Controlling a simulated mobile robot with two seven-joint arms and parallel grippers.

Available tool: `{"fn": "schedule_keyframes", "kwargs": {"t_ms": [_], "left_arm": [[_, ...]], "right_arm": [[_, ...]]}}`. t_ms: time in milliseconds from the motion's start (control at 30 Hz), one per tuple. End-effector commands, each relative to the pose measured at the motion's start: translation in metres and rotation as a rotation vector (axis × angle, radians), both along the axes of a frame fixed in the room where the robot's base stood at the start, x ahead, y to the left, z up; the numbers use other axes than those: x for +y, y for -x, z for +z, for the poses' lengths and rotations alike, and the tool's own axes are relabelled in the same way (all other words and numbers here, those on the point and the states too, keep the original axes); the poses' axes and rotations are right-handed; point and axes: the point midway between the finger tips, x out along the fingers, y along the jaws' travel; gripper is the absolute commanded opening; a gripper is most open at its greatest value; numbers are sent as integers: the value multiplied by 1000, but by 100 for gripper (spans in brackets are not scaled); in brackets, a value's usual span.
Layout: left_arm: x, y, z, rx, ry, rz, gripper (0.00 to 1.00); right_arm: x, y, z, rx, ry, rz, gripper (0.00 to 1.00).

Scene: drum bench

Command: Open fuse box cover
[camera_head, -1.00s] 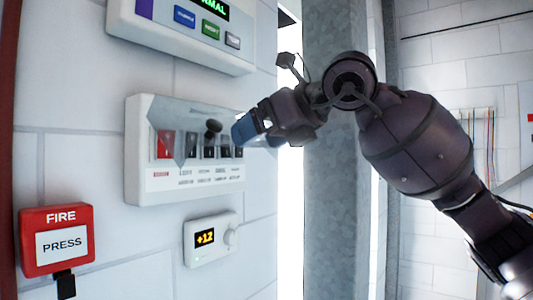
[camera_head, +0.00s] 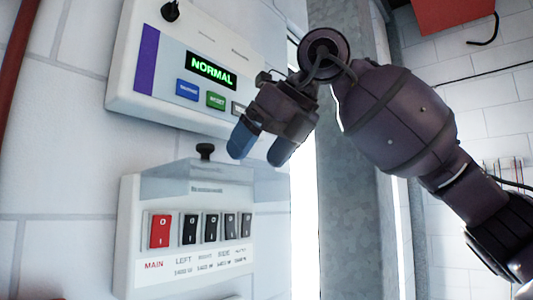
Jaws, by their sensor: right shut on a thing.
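The fuse box (camera_head: 128,235) is a white panel on the wall with a red MAIN switch (camera_head: 160,231) and several black switches (camera_head: 212,227). Its clear cover (camera_head: 190,183) is lifted and sticks out above the switches, with a black knob (camera_head: 205,151) on it. The switches are uncovered. My right gripper (camera_head: 262,148), with blue fingertips, is at the right side of the raised cover, to the right of the knob. It is shut on the cover, though the contact itself is hard to see. My left gripper is not in view.
A white control panel (camera_head: 122,88) reading NORMAL, with blue and green buttons, hangs just above the fuse box, close to my right gripper. A grey metal post (camera_head: 345,220) stands to the right. A red pipe (camera_head: 15,60) runs at the far left.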

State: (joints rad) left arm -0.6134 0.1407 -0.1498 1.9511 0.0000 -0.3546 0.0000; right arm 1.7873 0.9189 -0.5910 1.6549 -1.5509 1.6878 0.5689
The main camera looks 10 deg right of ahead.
Motion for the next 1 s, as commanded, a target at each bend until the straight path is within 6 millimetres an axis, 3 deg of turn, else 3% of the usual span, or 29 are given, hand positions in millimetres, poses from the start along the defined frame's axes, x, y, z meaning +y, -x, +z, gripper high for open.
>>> {"fn": "schedule_keyframes", "kwargs": {"t_ms": [600,633,700,1000], "left_arm": [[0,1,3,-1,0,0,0],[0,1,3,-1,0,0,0],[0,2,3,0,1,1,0],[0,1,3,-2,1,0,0]], "right_arm": [[5,-3,-3,46,35,4,42],[5,-3,-3,46,35,4,88],[5,-3,-2,45,35,3,99],[2,0,3,39,30,1,100]]}}
